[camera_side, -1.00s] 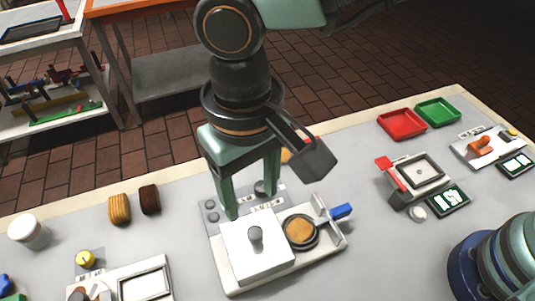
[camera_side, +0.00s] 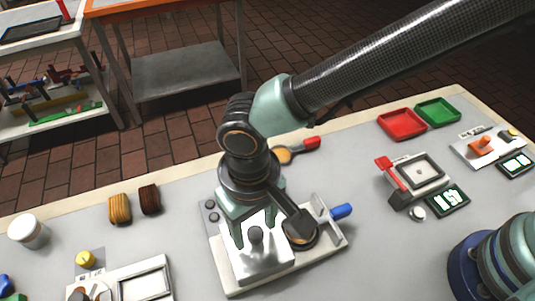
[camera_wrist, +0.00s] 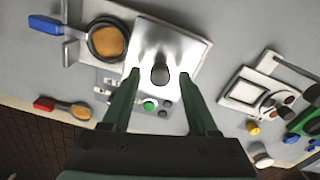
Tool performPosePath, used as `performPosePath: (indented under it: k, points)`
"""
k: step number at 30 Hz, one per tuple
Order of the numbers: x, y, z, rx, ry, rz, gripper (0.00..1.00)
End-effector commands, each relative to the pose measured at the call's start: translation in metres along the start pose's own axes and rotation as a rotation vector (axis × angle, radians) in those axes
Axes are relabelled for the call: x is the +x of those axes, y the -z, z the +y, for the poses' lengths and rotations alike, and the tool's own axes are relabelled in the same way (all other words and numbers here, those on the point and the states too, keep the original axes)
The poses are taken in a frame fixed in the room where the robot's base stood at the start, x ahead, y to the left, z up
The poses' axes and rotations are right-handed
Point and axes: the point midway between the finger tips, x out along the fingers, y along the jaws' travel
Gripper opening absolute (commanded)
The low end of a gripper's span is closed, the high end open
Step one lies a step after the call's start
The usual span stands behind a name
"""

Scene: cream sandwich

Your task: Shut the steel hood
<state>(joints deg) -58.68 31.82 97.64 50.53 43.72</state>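The steel hood (camera_side: 248,264) is a shiny square cover with a dark rounded knob (camera_wrist: 160,73). It sits on the left part of a pale appliance base (camera_side: 318,262) and looks flat, though its exact tilt is hard to tell. My gripper (camera_wrist: 162,72) is open, with one finger on each side of the knob and gaps visible in the wrist view. In the side view my gripper (camera_side: 254,238) hangs over the hood and hides part of it. Whether the fingertips reach down beside the knob or stay above it is unclear.
Right of the hood on the same base is a small round pan (camera_wrist: 108,42) holding a tan disc, with a blue handle (camera_side: 341,211) nearby. A red-handled ladle (camera_side: 290,152) lies behind.

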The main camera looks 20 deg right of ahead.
Motion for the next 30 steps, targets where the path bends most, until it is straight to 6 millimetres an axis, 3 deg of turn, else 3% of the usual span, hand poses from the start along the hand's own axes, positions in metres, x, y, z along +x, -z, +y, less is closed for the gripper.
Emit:
performPosePath:
  k: [1, 4, 30]
  points:
    - [-0.0002, 0.0, 0.0, 0.0, 0.0, 0.0, 0.39]
    - [-0.0003, 0.0, 0.0, 0.0, 0.0, 0.0, 0.0]
    - [-0.001, 0.0002, -0.0002, 0.0, 0.0, 0.0, 0.0]
